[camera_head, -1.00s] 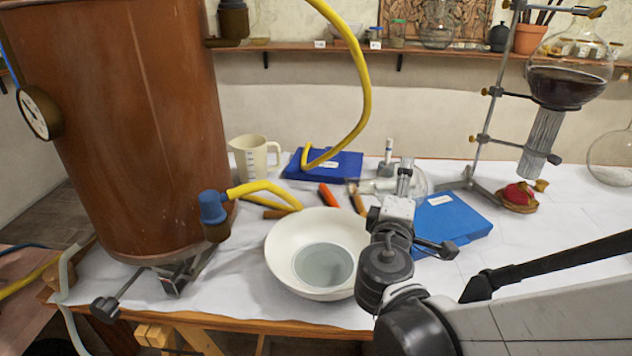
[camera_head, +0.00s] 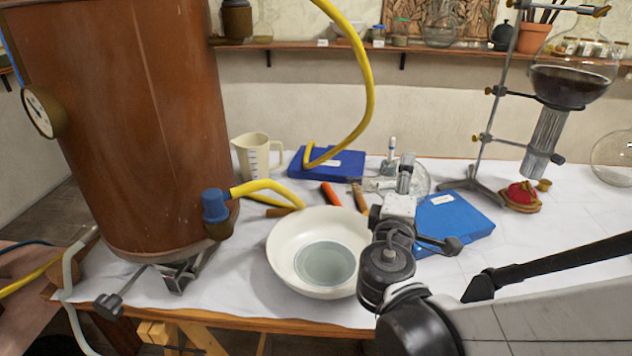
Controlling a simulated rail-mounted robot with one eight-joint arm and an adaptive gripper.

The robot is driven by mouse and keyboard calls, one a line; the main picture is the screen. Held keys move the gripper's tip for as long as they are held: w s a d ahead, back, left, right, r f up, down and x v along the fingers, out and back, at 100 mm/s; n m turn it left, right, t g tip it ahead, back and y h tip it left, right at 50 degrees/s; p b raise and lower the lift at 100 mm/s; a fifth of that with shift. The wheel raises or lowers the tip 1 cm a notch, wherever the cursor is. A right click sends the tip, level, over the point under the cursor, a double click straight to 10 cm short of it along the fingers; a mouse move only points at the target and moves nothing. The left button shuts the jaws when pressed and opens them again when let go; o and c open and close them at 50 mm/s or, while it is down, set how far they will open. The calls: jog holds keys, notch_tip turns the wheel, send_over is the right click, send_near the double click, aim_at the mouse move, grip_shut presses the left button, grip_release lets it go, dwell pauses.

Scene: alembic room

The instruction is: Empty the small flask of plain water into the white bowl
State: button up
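The white bowl (camera_head: 284,253) stands near the front edge of the table, with a round grey-green pool that looks like liquid in its bottom. A clear round glass flask (camera_head: 421,180) shows behind my gripper (camera_head: 405,172), right of and beyond the bowl. It appears tilted, with its neck towards the left. My gripper overlaps the flask in the picture and hides part of it. I cannot tell whether the fingers are closed on it, or whether liquid is in it.
A copper vessel (camera_head: 130,130) stands at the left with a yellow hose (camera_head: 368,85). A beige jug (camera_head: 254,155), blue boxes (camera_head: 332,163) (camera_head: 455,222) and orange-handled tools (camera_head: 330,193) lie around. A stand (camera_head: 488,125) holds a dark-filled flask (camera_head: 570,88) at the right.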

jog(key=shift+a+r+n+t, duration=0.25)
jog(key=shift+r+n, duration=0.5)
jog(key=shift+a+r+n+t, duration=0.2)
jog(key=shift+r+n+t, duration=0.05)
jog(key=shift+r+n, duration=0.5)
dwell(2.6)
jog(key=shift+a+r+n+t, duration=0.3)
jog(key=shift+r+n, duration=0.2)
jog(key=shift+n, duration=0.1)
dwell(0.5)
